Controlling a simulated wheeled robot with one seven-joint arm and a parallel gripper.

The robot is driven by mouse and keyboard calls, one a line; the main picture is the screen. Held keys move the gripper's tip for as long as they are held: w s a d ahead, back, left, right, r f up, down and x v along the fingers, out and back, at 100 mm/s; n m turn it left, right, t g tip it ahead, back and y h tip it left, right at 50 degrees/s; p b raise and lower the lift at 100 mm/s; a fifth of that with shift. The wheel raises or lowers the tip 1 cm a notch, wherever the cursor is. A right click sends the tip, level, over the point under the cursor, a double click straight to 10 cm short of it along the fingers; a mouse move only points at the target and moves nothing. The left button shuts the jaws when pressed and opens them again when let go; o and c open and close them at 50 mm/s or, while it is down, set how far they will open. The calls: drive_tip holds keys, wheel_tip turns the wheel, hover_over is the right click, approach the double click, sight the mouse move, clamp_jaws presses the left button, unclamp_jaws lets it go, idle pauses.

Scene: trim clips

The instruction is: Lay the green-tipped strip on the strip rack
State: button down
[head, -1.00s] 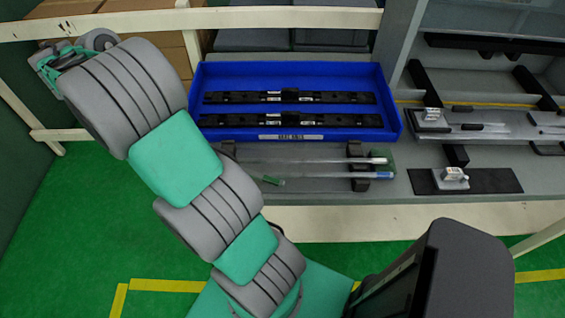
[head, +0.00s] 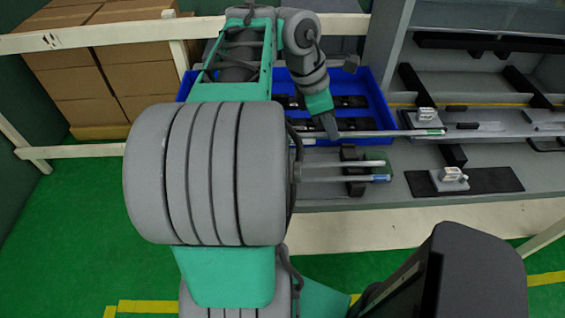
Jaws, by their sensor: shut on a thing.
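My gripper (head: 331,130) is shut on the green-tipped strip (head: 390,134), a long thin pale strip. It holds the strip roughly level above the bench, at the front edge of the blue tray, with the green tip at the right end. The strip rack (head: 355,187) is on the bench just in front of and below the strip. Only its dark right support shows; my arm hides the left part. Two strips lie across it, one with a pale end (head: 375,164) and one with a blue end (head: 381,178). The held strip appears apart from the rack.
The blue tray (head: 372,82) with black bars stands behind the rack, partly covered by my arm. To the right are a clear fixture with a white clip (head: 427,114) and a dark mat (head: 500,180) with another white clip (head: 452,174). Bench between rack and mat is clear.

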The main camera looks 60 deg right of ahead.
drive_tip(key=shift+w+f+b, duration=1.2)
drive_tip(key=shift+w+f, duration=1.9)
drive_tip(key=shift+w, duration=0.15)
drive_tip(key=shift+w+f+b, duration=1.15)
drive_tip(key=shift+w+f, duration=1.95)
drive_tip(key=shift+w, duration=0.15)
drive_tip(key=shift+f, duration=0.15)
drive_tip(key=c, duration=1.5)
unclamp_jaws()
drive_tip(key=shift+o, duration=0.2)
